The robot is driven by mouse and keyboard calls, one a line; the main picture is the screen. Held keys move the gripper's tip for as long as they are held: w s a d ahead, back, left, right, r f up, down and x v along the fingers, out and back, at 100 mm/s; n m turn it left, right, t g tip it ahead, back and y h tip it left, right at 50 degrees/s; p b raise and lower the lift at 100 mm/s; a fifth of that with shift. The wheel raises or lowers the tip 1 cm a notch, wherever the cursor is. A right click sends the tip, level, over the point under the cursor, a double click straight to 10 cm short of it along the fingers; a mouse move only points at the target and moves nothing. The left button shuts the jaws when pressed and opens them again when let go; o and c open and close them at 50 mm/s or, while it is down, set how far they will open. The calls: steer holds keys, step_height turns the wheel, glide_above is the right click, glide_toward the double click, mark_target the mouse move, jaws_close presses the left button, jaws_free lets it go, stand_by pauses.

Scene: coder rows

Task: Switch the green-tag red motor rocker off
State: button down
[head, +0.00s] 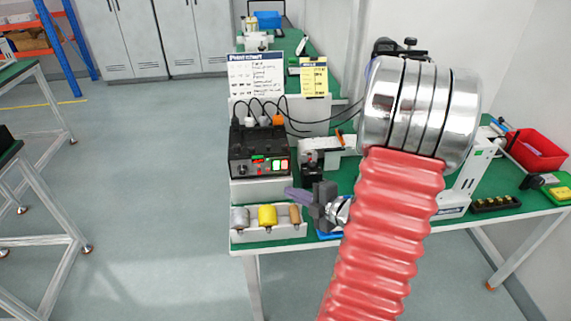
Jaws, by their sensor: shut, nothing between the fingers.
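A black control box (259,150) stands on a light block at the near left end of the green-topped bench. Its front carries small coloured switches and tags: a red piece with green beside it (258,158) and lit green and reddish-white rockers (279,165) to the right. They are too small to tell which is the green-tag red motor rocker or how it is set. My gripper (290,193), with purple-grey fingers and a dark body, is just below and right of the box front, pointing left. It is shut and empty, and appears apart from the switches.
A tray (268,237) with a grey, a yellow and a brown cylinder lies below my gripper. Dark cables (300,125) rise from the box top. A white notice (256,77) stands behind. A red bin (540,150) is at the right. My arm hides the bench's middle.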

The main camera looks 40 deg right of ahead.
steer(key=shift+w+d+r, duration=0.2)
steer(key=shift+w+d, duration=0.5)
steer(key=shift+w, duration=0.3)
steer(key=shift+w+d+r, duration=0.2)
steer(key=shift+w+d, duration=0.5)
steer(key=shift+w, duration=0.35)
steer(key=shift+w+d+r, duration=0.2)
steer(key=shift+w+d, duration=0.5)
steer(key=shift+w, duration=0.3)
steer(key=shift+w, duration=0.1)
steer(key=shift+w+d+r, duration=0.1)
steer(key=shift+w+d, duration=0.1)
steer(key=shift+w, duration=0.15)
steer(key=shift+w+d, duration=0.2)
stand_by(0.5)
steer(key=shift+s+a, duration=0.1)
stand_by(0.4)
steer(key=shift+s+a, duration=0.3)
steer(key=shift+s, duration=0.2)
steer(key=shift+s+a+f, duration=0.25)
steer(key=shift+s+a, duration=0.45)
steer(key=shift+s, duration=0.35)
steer(key=shift+s+a+f, duration=0.2)
steer(key=shift+s+a, duration=0.5)
steer(key=shift+s, duration=0.3)
